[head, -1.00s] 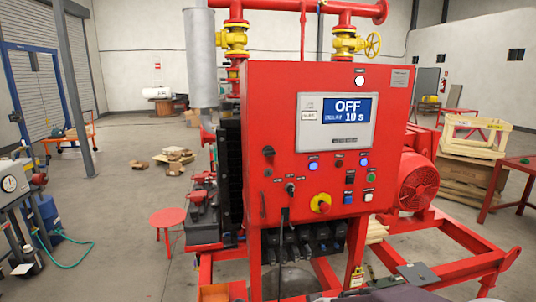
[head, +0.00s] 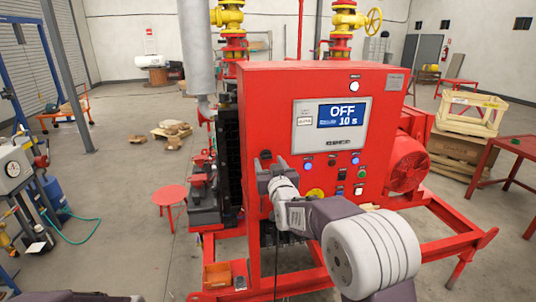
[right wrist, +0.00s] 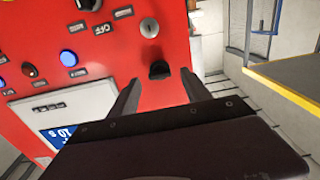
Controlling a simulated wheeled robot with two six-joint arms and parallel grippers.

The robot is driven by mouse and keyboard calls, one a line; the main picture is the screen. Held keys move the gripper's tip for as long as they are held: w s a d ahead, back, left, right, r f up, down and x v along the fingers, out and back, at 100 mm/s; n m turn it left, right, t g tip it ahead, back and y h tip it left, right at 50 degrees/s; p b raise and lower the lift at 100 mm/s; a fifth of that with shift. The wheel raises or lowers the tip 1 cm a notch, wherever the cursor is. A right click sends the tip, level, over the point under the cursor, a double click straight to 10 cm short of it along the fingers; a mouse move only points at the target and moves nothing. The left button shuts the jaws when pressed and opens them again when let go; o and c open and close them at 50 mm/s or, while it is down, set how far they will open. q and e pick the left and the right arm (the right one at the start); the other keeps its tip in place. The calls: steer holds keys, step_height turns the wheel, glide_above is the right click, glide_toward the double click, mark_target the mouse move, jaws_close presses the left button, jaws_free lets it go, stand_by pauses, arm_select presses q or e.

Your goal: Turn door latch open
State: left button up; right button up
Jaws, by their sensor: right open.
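The black door latch (head: 265,155) sits at the left edge of the red control cabinet (head: 285,90), and its top shows just above my right gripper in the head view. In the right wrist view the latch (right wrist: 160,70) is a small black knob beside a silver keyhole (right wrist: 149,27). My right gripper (head: 266,172) is in front of the cabinet's left side. In the wrist view its two open fingers (right wrist: 160,88) lie either side of the latch in the picture; I cannot tell whether they touch it. My left gripper is not in view.
The cabinet face carries a display (head: 332,122) reading OFF 10 s, and several buttons and switches; my right arm hides some lower ones. A red stool (head: 171,194) and black batteries (head: 205,200) stand left of the cabinet. Red skid rails (head: 450,225) run to the right.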

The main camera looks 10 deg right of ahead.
steer(key=shift+w+p, duration=0.3)
steer(key=shift+w, duration=0.75)
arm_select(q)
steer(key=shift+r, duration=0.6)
arm_select(e)
jaws_close()
